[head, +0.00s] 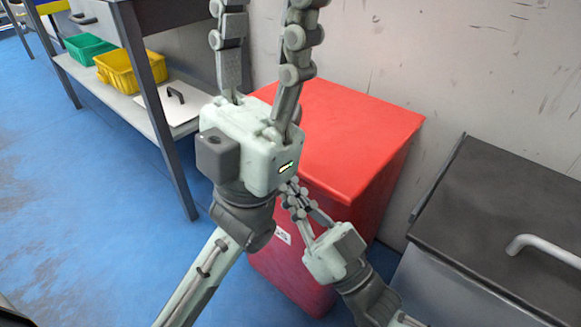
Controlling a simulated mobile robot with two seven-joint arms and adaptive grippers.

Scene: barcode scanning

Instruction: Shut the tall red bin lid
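The tall red bin (295,265) stands against the wall in the middle of the head view. Its red lid (360,125) lies about flat over the top, and I see no clear gap along the visible edge. My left gripper (266,25) is in front of the lid's left part and hides it. Its two fingers point up, apart and empty, with the tips near or past the top edge of the view. My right gripper (292,188) is at the bin's front, below the lid's edge. Its fingers come together at the tips, with nothing seen between them.
A grey bin with a dark lid (510,200) and a pale handle (535,243) stands close on the right. At left, a shelf (120,112) holds a yellow crate (130,70) and a green crate (87,48). Blue floor (90,210) is clear at left.

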